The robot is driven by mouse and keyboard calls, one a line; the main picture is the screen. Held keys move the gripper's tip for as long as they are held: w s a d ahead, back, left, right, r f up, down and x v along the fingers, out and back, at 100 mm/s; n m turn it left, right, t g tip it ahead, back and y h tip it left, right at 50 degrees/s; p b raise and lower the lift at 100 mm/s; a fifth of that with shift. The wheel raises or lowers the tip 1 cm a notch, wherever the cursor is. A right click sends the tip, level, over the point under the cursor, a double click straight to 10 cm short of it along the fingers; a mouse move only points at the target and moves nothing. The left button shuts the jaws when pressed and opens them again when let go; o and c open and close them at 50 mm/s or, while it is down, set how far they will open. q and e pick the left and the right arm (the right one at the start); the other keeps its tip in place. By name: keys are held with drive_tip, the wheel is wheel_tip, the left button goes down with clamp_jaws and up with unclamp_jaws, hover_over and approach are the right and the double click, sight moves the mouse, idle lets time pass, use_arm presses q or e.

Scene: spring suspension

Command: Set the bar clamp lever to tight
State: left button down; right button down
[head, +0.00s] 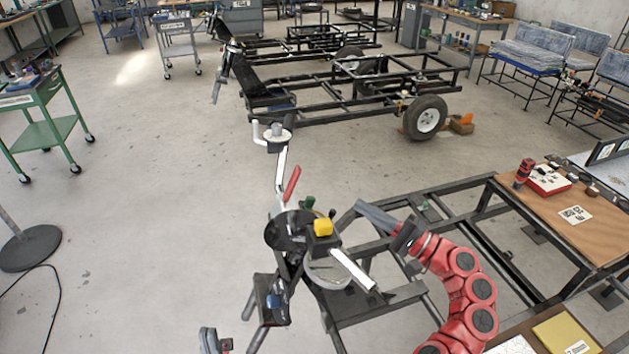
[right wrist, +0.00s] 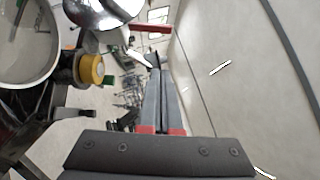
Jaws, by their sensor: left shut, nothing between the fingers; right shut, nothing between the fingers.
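A red lever handle (head: 291,183) stands tilted on the upper side of the dark suspension assembly, beside a pale bar (head: 281,165). I take it for the bar clamp lever; its setting cannot be read. In the right wrist view the red handle (right wrist: 150,29) lies across, just beyond my fingertips. My right gripper (head: 360,206) comes from the right, shut and empty, pointing toward the handle with a gap between them. Its closed fingers (right wrist: 161,75) also show in the wrist view. My left gripper (head: 208,332) is low at the lower left, shut and empty, away from the lever.
A yellow knob (head: 323,228) and a green knob (head: 309,202) sit on the assembly below the handle. A black steel frame (head: 455,212) lies right of it, with a wooden-topped bench (head: 555,225) beyond.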

sight(292, 184)
drive_tip(key=s+a+p+x, duration=0.1)
drive_tip(key=p+x, duration=0.4)
drive_tip(key=x, duration=0.7)
drive_tip(key=shift+s+a+r, duration=0.45)
drive_tip(key=shift+r, duration=0.05)
